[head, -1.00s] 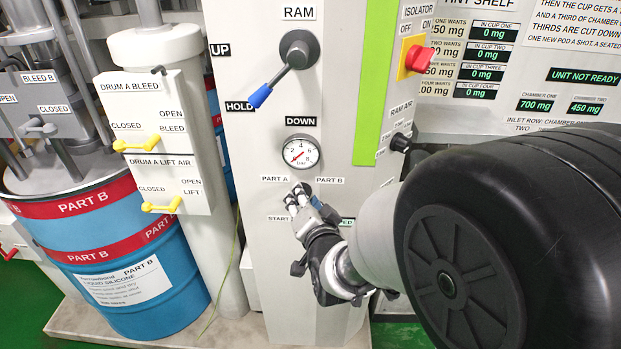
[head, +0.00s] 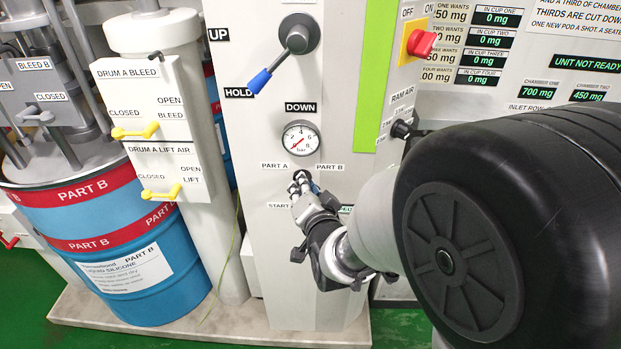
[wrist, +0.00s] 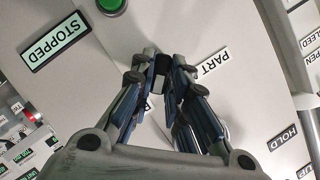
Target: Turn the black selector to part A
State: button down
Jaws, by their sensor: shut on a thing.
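The black selector (head: 301,175) is on the pale ram column, below the pressure gauge and between the PART A label (head: 274,166) and the PART B label (head: 330,167). My gripper (head: 302,184) is at the selector, its fingers closed around it. In the wrist view the selector (wrist: 159,74) shows dark between the fingertips of my gripper (wrist: 160,82). The fingers hide most of it, so I cannot tell which way it points. A label reading PART (wrist: 212,64) is partly covered by a finger there.
The pressure gauge (head: 300,138) and the blue-tipped ram lever (head: 283,52) are above. A green button (wrist: 111,4) and a STOPPED display (wrist: 55,43) are near the gripper. The red isolator (head: 421,43) and the RAM AIR knob (head: 401,129) are to the right.

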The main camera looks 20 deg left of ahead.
jog(key=shift+n, duration=0.3)
jog(key=shift+s+a+n+t+h+p, duration=0.1)
jog(key=shift+a+n+t+h+p, duration=0.2)
jog(key=shift+n+h+p, duration=1.55)
jog(key=shift+w+a+n+t+h+p, duration=0.1)
jog(key=shift+n+t+h+p, duration=0.5)
jog(key=shift+n+p, duration=2.15)
jog(key=shift+s+a+n+t+h+p, duration=0.15)
jog(key=shift+n+h+p, duration=1.25)
jog(key=shift+p, duration=2)
jog(key=shift+h, duration=0.25)
jog(key=c, duration=1.7)
grip_release()
jog(key=shift+o, duration=0.7)
